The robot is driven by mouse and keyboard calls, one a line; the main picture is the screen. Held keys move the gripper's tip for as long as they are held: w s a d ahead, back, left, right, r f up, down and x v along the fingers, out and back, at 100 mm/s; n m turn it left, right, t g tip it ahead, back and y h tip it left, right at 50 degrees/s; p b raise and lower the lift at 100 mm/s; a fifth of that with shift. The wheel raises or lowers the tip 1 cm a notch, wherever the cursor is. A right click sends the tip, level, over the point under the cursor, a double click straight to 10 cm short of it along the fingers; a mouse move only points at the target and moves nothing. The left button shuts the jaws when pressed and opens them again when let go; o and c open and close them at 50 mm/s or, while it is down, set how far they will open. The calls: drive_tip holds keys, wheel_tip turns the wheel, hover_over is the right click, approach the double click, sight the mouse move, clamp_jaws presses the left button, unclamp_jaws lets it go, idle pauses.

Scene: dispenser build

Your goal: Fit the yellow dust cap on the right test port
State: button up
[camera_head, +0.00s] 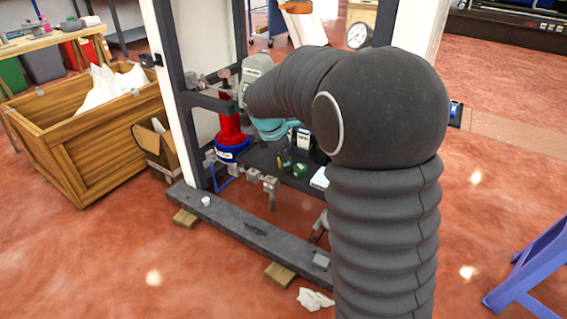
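I cannot make out the yellow dust cap or the right test port. My arm, in a dark ribbed sleeve, covers the middle of the head view and reaches into the dark frame (183,70). My gripper is hidden behind the arm, so what it holds does not show. A dark shelf (262,160) in the frame carries several small items, including a green one (300,170). A red part (230,127) stands on a blue ring (231,151) left of the shelf. Small grey fittings (252,176) line up below the shelf's front edge.
A wooden crate (68,152) with white material and an open cardboard box (157,147) stand left of the frame. A round gauge (358,35) is at the upper right. The frame's dark bottom beam (240,228) rests on wooden blocks. A blue stand (530,270) is at the right edge.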

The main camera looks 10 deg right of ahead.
drive_tip(key=c, duration=0.9)
drive_tip(key=shift+r, duration=0.15)
drive_tip(key=shift+c, duration=0.3)
drive_tip(key=shift+r+p, duration=2)
drive_tip(key=shift+r, duration=0.65)
clamp_jaws()
